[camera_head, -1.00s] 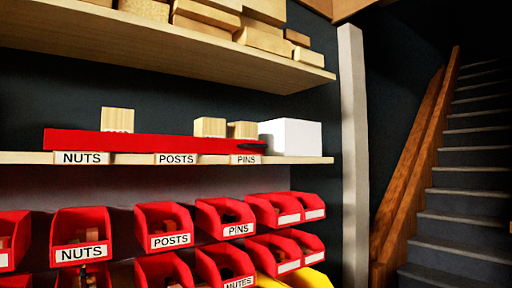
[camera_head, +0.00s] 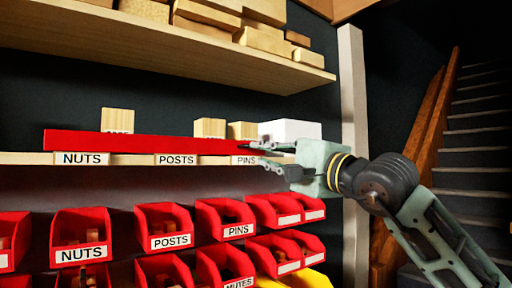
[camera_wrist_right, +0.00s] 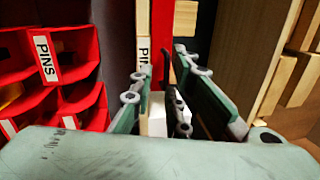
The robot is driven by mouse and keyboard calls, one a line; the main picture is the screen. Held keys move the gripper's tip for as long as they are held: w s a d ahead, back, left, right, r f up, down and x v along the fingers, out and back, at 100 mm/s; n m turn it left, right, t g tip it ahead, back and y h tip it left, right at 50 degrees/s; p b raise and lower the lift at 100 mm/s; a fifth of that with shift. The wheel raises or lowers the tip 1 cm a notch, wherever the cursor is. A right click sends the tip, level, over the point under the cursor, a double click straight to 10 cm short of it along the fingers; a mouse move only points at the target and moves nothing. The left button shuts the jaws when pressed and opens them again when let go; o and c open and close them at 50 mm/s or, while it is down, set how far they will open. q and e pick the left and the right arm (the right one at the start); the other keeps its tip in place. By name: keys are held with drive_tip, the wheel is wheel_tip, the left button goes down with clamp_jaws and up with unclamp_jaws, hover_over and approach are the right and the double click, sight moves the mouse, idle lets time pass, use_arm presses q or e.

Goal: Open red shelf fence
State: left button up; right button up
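The red shelf fence (camera_head: 150,146) is a long flat bar along the front of the middle shelf, behind the labels NUTS, POSTS and PINS. My right gripper (camera_head: 255,153) is at the fence's right end, coming from the right. In the right wrist view the fence (camera_wrist_right: 158,45) runs away upright between the finger pads. A thin dark piece (camera_wrist_right: 172,75) at the fence's end lies between my right gripper's fingers (camera_wrist_right: 163,62). The fingers are apart, and I see no clear grip. My left gripper is not in view.
Wooden blocks (camera_head: 209,128) and a white box (camera_head: 290,130) stand on the middle shelf (camera_head: 130,159), the box partly behind my right gripper. Red bins (camera_head: 80,232) hang below. A shelf of wood pieces (camera_head: 170,45) is above. A pale post (camera_head: 353,110) stands at the right.

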drive_tip(key=shift+t+h, duration=0.3)
drive_tip(key=shift+h, duration=0.3)
drive_tip(key=p+x, duration=0.1)
drive_tip(key=x, duration=0.1)
drive_tip(key=r+p+x, duration=0.1)
drive_tip(key=p+x, duration=0.1)
drive_tip(key=x, duration=0.1)
drive_tip(key=d+p+x, duration=0.1)
drive_tip(key=x, duration=0.1)
drive_tip(key=shift+w+r, duration=0.2)
drive_tip(key=shift+w, duration=0.25)
drive_tip(key=shift+w+a, duration=0.1)
drive_tip(key=shift+f, duration=0.1)
clamp_jaws()
